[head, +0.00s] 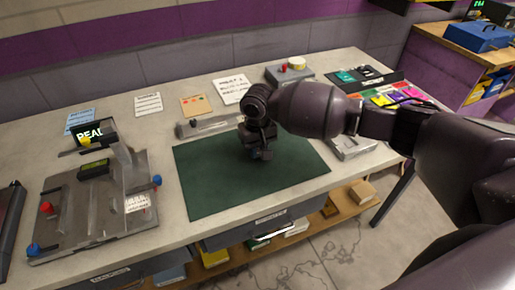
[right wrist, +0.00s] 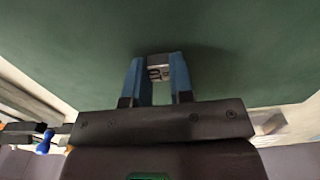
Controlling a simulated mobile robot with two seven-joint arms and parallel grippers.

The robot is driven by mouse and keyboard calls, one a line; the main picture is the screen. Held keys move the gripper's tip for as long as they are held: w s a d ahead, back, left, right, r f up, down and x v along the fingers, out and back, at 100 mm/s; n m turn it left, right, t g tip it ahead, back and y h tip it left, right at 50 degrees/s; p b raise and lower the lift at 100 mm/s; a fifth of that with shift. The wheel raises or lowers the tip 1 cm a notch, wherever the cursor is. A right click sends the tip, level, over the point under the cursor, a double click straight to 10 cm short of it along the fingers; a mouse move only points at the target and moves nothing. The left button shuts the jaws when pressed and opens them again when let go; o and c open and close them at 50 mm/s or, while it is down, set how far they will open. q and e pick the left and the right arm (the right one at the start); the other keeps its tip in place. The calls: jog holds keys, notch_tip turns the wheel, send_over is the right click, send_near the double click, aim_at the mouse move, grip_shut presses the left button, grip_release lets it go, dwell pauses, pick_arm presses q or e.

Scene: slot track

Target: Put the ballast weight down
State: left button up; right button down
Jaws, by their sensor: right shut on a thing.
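My right gripper (head: 260,153) is over the middle of the dark green mat (head: 210,190) in the head view, pointing down. In the right wrist view its two blue fingers (right wrist: 158,78) are shut on the ballast weight (right wrist: 158,60), a small pale grey block with dark marking on it. The green mat (right wrist: 70,45) fills the background there, with a soft shadow near the block. I cannot tell whether the weight touches the mat. The gripper hides the weight in the head view. My left gripper is not in view.
A grey fixture with a display (head: 95,132) and red and blue knobs stands left of the mat. A grey bar (head: 205,126) lies behind the mat. A dark tray (head: 365,76) and coloured cards (head: 400,96) are at the back right. Most of the mat is bare.

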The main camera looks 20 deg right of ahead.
jog(key=c, duration=1)
grip_release()
jog(key=shift+f, duration=0.1)
